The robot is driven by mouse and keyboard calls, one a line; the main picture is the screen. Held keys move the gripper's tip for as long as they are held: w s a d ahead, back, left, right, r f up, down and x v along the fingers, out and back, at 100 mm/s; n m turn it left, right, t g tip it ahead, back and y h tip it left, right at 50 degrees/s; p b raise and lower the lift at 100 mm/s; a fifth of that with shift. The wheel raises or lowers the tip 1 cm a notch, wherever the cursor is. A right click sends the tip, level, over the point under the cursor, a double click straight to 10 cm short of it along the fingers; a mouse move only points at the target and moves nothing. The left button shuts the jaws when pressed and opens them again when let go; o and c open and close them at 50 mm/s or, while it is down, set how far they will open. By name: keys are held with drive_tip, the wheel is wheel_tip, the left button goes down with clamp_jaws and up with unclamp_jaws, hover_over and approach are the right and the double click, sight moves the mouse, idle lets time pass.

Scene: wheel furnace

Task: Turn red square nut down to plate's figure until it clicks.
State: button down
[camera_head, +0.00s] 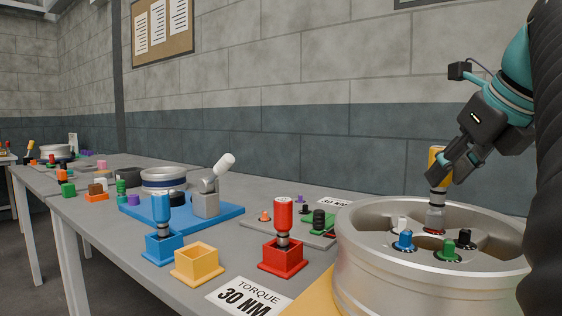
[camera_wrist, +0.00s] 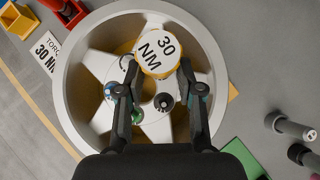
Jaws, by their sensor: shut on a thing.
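My gripper (camera_head: 443,167) is shut on a yellow torque driver (camera_head: 437,160). In the wrist view the driver's round top (camera_wrist: 158,52) reads "30 NM" between my fingers. The plate (camera_head: 247,297) lies on the table left of the wheel and reads "TORQUE 30 NM".
Blue (camera_head: 404,240), green (camera_head: 447,250) and black (camera_head: 464,237) nuts sit close around the socket inside the raised wheel rim. An empty yellow box (camera_head: 199,262), a blue driver (camera_head: 161,210) and a red driver (camera_head: 283,216) in boxes stand left.

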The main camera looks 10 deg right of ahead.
drive_tip(key=shift+f, duration=0.1)
drive_tip(key=c, duration=0.7)
unclamp_jaws()
drive_tip(key=shift+o, duration=0.2)
